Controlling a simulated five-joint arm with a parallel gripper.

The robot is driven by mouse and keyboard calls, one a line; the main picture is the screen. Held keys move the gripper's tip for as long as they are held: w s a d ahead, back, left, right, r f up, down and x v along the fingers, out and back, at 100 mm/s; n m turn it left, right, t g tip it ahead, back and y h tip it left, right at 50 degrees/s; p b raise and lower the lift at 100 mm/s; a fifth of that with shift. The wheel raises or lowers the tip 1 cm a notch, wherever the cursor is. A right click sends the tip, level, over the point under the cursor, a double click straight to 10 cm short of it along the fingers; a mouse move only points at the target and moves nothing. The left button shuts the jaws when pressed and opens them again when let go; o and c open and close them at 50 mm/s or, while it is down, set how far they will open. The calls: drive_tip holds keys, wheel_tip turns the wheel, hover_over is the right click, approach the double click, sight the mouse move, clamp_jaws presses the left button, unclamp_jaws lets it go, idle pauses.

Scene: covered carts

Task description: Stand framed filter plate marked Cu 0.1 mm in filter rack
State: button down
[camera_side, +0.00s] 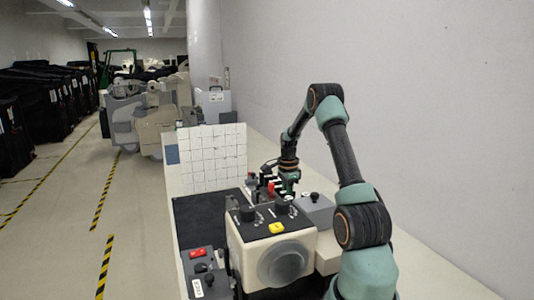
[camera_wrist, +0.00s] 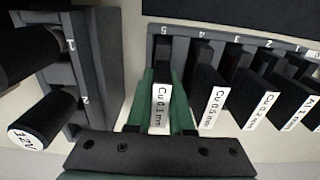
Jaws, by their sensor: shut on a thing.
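In the wrist view, the black framed filter plate with the white label Cu 0.1 mm (camera_wrist: 160,105) is between the green fingers of my gripper (camera_wrist: 164,78). My gripper is shut on it. The dark grey filter rack (camera_wrist: 180,31) lies beyond, with numbers 5 to 1 along its edge. The plate's far end lines up with the slot marked 5. I cannot tell how deep it sits there. In the side view my gripper (camera_side: 289,180) is low over the bench behind the beige machine, and the plate is too small to make out.
Other labelled plates, including Cu 0.5 mm (camera_wrist: 212,108) and Cu 0.2 mm (camera_wrist: 260,110), stand close to the right. A grey holder (camera_wrist: 92,75) with black cylinders is at left. The beige machine (camera_side: 275,255) and a white tiled panel (camera_side: 212,158) flank the work area.

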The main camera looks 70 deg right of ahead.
drive_tip(key=c, duration=0.8)
unclamp_jaws()
drive_tip(key=shift+f, duration=0.1)
